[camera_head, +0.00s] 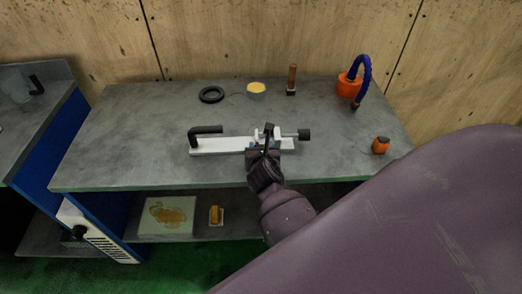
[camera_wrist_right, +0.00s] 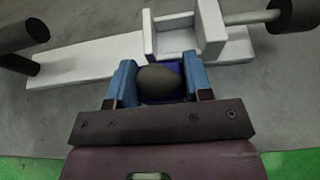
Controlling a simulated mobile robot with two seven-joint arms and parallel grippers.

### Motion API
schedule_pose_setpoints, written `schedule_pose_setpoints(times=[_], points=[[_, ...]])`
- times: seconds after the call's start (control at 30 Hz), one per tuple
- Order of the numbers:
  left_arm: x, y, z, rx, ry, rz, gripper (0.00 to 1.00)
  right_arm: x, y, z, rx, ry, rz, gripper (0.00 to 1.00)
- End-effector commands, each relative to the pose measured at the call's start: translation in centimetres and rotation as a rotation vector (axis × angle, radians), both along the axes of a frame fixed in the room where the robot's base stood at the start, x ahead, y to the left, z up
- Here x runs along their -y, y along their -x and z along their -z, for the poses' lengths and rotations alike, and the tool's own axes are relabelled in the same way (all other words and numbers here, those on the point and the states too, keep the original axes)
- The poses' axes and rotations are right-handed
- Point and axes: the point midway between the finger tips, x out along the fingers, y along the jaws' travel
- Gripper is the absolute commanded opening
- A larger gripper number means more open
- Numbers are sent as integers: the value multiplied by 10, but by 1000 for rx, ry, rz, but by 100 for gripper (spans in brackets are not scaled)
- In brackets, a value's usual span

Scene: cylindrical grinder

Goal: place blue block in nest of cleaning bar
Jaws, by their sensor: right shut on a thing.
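The white cleaning bar (camera_head: 222,146) lies on the grey bench, with a black handle at its left and a black knob at its right. In the right wrist view, its nest (camera_wrist_right: 174,22) is a white, walled pocket that looks empty. My right gripper (camera_head: 265,148) is at the bar's front edge. In the right wrist view, my right gripper (camera_wrist_right: 160,80) is shut on the blue block (camera_wrist_right: 178,68), just in front of the nest. A dark rounded shape covers most of the block. In the head view the block cannot be made out clearly. My left gripper is not in view.
On the bench (camera_head: 120,150) stand a black ring (camera_head: 212,94), a yellow-topped cup (camera_head: 256,90), a brown-handled tool (camera_head: 292,80), an orange fixture with a blue hose (camera_head: 350,86) and a small orange item (camera_head: 380,145). The bench's left part is clear.

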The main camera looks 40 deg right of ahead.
Motion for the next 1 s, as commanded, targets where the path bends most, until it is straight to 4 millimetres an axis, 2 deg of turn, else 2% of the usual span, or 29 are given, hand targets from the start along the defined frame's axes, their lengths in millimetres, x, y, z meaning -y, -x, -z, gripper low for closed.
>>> schedule_pose_setpoints(times=[0.17, 0.6, 0.8, 1.0], points=[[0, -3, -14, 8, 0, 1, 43, 1, -1, -34, 5, 5, -3, 19], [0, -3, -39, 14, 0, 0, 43, 0, 0, -144, 5, 3, -3, 19], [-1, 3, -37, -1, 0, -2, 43, 0, -1, -176, 4, 3, -1, 19], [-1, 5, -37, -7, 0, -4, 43, -1, 0, -192, 3, 1, -2, 19]])
